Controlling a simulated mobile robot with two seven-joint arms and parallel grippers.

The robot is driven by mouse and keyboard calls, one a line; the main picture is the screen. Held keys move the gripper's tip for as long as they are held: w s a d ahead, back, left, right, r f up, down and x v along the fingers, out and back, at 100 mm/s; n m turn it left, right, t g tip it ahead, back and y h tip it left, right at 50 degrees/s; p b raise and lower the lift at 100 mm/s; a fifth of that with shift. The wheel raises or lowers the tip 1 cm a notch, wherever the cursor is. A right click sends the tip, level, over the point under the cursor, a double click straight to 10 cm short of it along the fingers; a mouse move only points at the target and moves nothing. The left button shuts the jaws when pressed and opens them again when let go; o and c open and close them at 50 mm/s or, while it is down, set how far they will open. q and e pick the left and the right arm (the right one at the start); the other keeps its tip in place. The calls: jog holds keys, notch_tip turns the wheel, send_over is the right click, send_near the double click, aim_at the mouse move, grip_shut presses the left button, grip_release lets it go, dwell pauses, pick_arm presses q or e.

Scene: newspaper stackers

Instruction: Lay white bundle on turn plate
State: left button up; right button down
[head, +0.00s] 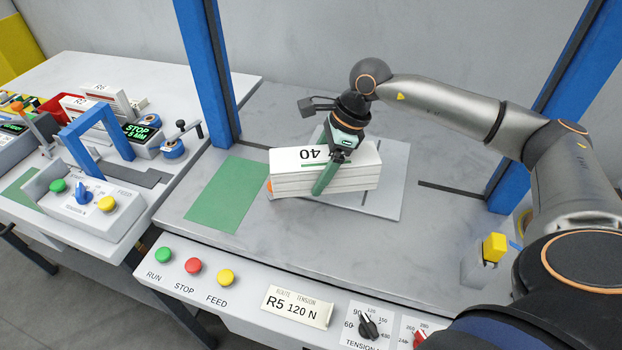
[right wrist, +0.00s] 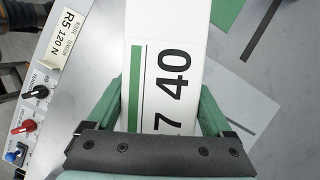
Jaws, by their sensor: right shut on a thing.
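The white bundle (head: 285,182) is a stack of white paper marked "40". In the right wrist view the bundle (right wrist: 160,30) shows a green stripe and "7 40" on its top. My right gripper (head: 326,172) is shut on the bundle, with one green finger down each long side; the fingers also show in the right wrist view (right wrist: 168,108). The turn plate (head: 392,185) looks like the pale grey square behind and under the bundle. The bundle covers part of it and overhangs its left side. I cannot tell whether it touches the plate. My left gripper is not in view.
A green patch (head: 225,195) lies left of the bundle. Blue posts (head: 208,70) stand at the back left and right. A control panel with buttons (head: 193,266) runs along the front. A side table (head: 160,88) at left holds more gear.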

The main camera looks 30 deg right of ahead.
aim_at(328, 155)
jog(key=d+m, duration=0.1)
jog(key=m, duration=0.1)
jog(key=w+d+m+t+h, duration=0.1)
jog(key=d+m, duration=0.1)
jog(key=m, duration=0.1)
jog(key=shift+w+d+r+m+t, duration=0.3)
jog(key=shift+w+d+r+t, duration=0.05)
jog(key=shift+r+t, duration=0.05)
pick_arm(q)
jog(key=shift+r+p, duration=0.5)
pick_arm(e)
jog(key=w+d+r+m+g+h, duration=0.1)
jog(key=w+d+r+m+h, duration=0.2)
jog(key=m, duration=1.4)
jog(key=d+h, duration=0.3)
jog(key=d, duration=0.4)
jog(key=shift+d+r+h, duration=0.15)
jog(key=shift+r+h, duration=0.05)
jog(key=shift+h, duration=0.1)
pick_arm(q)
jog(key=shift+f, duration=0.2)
